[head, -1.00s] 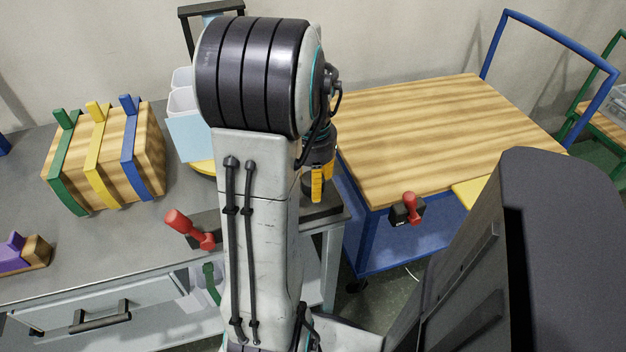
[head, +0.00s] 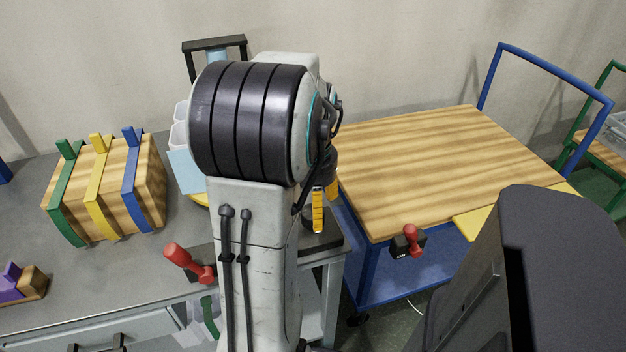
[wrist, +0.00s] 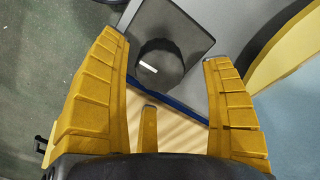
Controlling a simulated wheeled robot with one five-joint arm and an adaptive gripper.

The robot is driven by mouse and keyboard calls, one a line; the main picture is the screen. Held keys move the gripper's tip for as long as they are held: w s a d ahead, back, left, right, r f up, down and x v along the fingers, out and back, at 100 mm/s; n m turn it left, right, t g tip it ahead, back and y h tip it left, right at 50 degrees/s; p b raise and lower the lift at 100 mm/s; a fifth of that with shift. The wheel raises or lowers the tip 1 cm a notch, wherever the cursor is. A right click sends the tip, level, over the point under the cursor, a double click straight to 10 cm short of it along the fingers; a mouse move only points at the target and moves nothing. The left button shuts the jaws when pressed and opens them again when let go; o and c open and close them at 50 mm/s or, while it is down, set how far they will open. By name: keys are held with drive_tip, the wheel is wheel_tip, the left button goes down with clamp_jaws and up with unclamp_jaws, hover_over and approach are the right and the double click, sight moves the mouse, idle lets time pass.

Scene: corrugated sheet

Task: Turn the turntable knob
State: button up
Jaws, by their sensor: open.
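In the wrist view a dark round knob (wrist: 160,64) with a short white mark on top stands on a dark grey square plate (wrist: 186,22). I see no contact. In the head view my gripper (head: 318,208) shows only partly, beside my arm at the right end of the grey bench. The knob is hidden there. A yellow curved rim (wrist: 284,47) shows at the right of the wrist view, and its round part is mostly hidden by my arm in the head view.
The grey bench (head: 130,265) carries a strapped wooden block (head: 110,190), a light blue sheet (head: 184,170) and a red-handled clamp (head: 190,262). A blue cart (head: 440,165) with a bare wooden top stands right of the bench, with another red-handled clamp (head: 411,238) on its edge.

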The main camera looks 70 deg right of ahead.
wheel_tip(320, 180, up, 9)
idle(0.4)
drive_tip(key=shift+r, duration=0.1)
idle(0.7)
